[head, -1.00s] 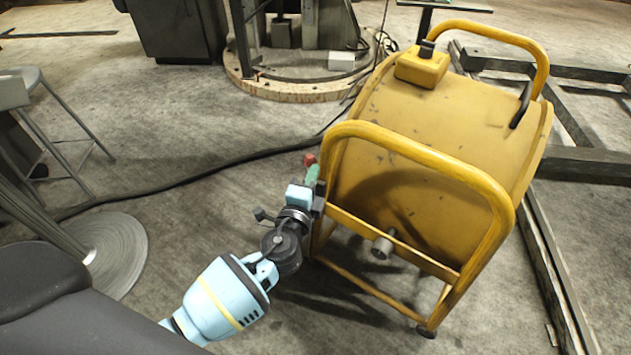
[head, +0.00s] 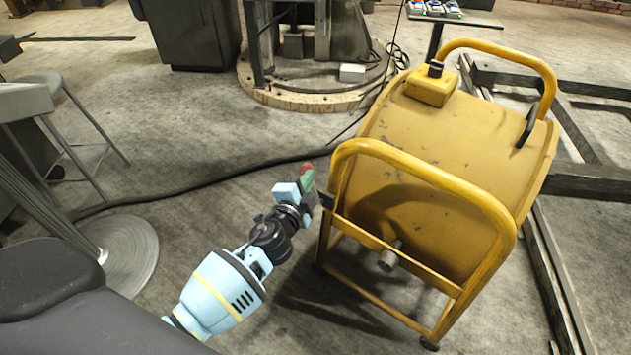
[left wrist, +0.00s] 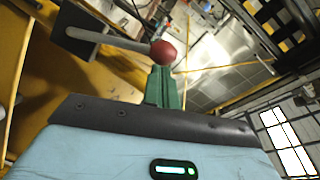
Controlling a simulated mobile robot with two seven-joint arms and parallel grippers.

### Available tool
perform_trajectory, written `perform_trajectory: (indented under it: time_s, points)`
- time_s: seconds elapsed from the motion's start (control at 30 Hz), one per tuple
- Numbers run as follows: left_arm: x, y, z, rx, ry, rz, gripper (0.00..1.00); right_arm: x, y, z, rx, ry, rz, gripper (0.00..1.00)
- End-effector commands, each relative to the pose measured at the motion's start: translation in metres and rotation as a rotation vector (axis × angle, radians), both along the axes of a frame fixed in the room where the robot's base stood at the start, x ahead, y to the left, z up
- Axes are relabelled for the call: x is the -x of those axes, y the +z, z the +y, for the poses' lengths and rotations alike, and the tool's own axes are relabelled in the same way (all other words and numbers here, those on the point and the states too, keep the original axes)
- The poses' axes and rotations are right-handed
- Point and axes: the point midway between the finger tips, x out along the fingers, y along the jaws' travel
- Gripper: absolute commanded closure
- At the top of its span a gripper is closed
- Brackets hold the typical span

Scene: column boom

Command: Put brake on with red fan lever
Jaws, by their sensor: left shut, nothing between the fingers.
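The red fan lever shows best in the left wrist view as a red ball knob (left wrist: 163,53) on a grey rod that comes from a dark plate on yellow metal. In the head view the red knob (head: 307,167) shows small beside the yellow drum fan (head: 440,150), at its left side. My left gripper (left wrist: 165,85) is shut and empty, its green fingers together just below the knob. They look close to it or touching it; I cannot tell which. In the head view my left gripper (head: 307,182) is by the fan's left frame. My right gripper is not in view.
A black cable (head: 200,182) runs over the floor behind my left arm. A stool (head: 60,100) stands at the left, with a round metal base (head: 128,255) near it. Dark beams (head: 590,182) lie right of the fan. Open floor lies between stool and fan.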

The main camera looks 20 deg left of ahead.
Motion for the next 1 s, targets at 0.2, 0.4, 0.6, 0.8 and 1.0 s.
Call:
perform_trajectory:
  time_s: [0.2,0.4,0.6,0.8,1.0]
  points:
    - [-0.006,0.000,0.026,0.202,0.001,0.045,1.00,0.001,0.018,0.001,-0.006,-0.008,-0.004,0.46]
    - [-0.011,-0.009,0.046,0.378,0.001,0.085,1.00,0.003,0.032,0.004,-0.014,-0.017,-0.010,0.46]
    - [-0.014,-0.022,0.060,0.525,0.000,0.120,1.00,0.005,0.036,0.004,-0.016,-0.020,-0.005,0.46]
    - [-0.016,-0.032,0.069,0.579,0.001,0.133,1.00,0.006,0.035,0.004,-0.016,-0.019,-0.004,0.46]
    - [-0.017,-0.037,0.074,0.578,-0.001,0.132,1.00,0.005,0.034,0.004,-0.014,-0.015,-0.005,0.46]
